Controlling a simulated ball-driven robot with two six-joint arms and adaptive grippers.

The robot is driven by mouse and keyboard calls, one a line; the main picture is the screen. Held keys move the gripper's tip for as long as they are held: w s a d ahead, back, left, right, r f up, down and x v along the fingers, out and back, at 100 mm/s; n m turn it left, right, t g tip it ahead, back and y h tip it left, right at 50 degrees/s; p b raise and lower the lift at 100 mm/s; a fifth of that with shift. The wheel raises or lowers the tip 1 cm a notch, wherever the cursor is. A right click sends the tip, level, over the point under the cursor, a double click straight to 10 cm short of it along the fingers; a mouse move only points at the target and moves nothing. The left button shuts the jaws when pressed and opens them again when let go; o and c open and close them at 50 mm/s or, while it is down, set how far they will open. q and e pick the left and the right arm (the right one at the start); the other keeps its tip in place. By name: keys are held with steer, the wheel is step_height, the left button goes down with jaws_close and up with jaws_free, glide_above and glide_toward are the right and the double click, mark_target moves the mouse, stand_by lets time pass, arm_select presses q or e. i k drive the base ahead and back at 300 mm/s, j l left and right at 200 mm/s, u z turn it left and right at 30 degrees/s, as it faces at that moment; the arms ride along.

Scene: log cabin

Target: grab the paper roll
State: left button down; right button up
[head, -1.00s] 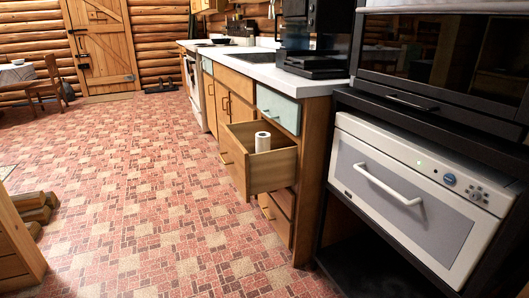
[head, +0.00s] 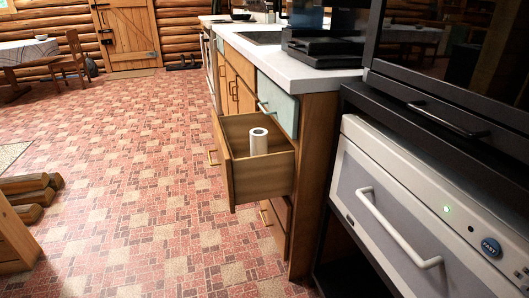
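The white paper roll (head: 259,142) stands upright inside an open wooden drawer (head: 262,181) of the kitchen counter. The drawer is pulled out to the left, and its front panel faces left. The lower end of the roll rests inside the drawer, partly hidden by the near side wall. Neither of my grippers shows in the head view.
A white oven (head: 400,215) in a black cabinet stands close on the right. The counter (head: 318,78) runs away toward the wooden door (head: 127,37). Logs (head: 28,193) lie at the left. The brick-pattern floor (head: 130,185) left of the drawer is clear.

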mark_target(259, 137)
steer(key=i+j+z, duration=0.1)
steer(key=z, duration=0.25)
steer(key=i+j+z, duration=0.1)
steer(key=z, duration=0.3)
steer(key=j+z, duration=0.15)
steer(key=z, duration=0.2)
steer(key=i+j+z, duration=0.25)
steer(key=j, duration=0.45)
steer(key=j+z, duration=0.3)
steer(key=j, duration=0.35)
steer(key=i+j+z, duration=0.1)
steer(key=j+z, duration=0.15)
steer(key=j, duration=0.5)
